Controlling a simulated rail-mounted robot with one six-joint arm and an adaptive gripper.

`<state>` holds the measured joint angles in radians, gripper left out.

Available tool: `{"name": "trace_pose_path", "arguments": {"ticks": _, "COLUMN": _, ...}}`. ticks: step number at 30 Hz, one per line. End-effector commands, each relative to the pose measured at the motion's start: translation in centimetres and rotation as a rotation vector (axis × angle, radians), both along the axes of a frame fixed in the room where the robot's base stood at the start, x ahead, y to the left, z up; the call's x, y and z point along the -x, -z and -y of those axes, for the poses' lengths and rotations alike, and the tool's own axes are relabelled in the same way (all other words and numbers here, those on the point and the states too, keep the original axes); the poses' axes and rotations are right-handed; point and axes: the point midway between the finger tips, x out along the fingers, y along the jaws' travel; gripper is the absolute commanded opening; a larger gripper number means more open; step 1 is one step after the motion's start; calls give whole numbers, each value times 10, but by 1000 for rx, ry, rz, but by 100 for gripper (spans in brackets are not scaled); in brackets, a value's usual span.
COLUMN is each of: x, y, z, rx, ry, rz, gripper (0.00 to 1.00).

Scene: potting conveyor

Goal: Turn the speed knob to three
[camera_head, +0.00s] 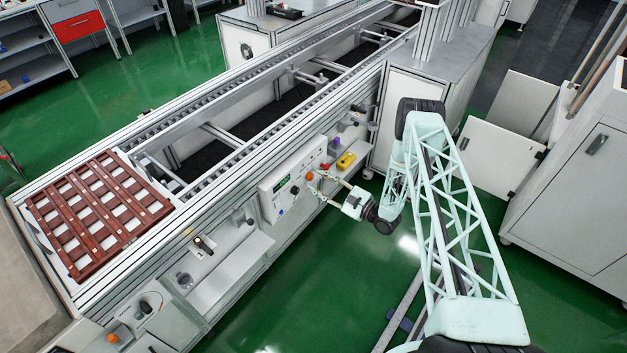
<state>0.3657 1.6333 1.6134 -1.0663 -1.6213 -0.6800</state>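A white control panel (272,204) is mounted on the side of the conveyor, with a small green display (283,182). It carries a dark knob (295,190), an orange knob (309,176), a red button (324,167) and a small blue button (281,212). I cannot read any markings, so which one is the speed knob and its setting cannot be told. My gripper (314,182) reaches from the right, its two fingers spread apart and pointing at the panel. The fingertips are close to the panel face near the orange knob; contact cannot be told.
A yellow box (345,161) sits on the conveyor side, just right of the panel. A brown slatted tray (98,212) lies on the conveyor's near left end. A grey cabinet (570,190) stands at the right. The green floor (320,270) in front of the panel is clear.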

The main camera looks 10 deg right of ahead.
Motion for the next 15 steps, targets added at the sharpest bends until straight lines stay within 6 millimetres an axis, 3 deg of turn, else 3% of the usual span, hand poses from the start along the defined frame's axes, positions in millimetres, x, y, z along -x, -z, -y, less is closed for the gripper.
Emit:
{"name": "trace_pose_path", "arguments": {"ticks": 6, "x": -15, "y": 0, "z": -13, "rx": 0, "ry": -1, "rz": 1, "gripper": 35}}
{"name": "trace_pose_path", "arguments": {"ticks": 15, "x": -22, "y": 0, "z": -18, "rx": 0, "ry": 1, "rz": 0, "gripper": 35}}
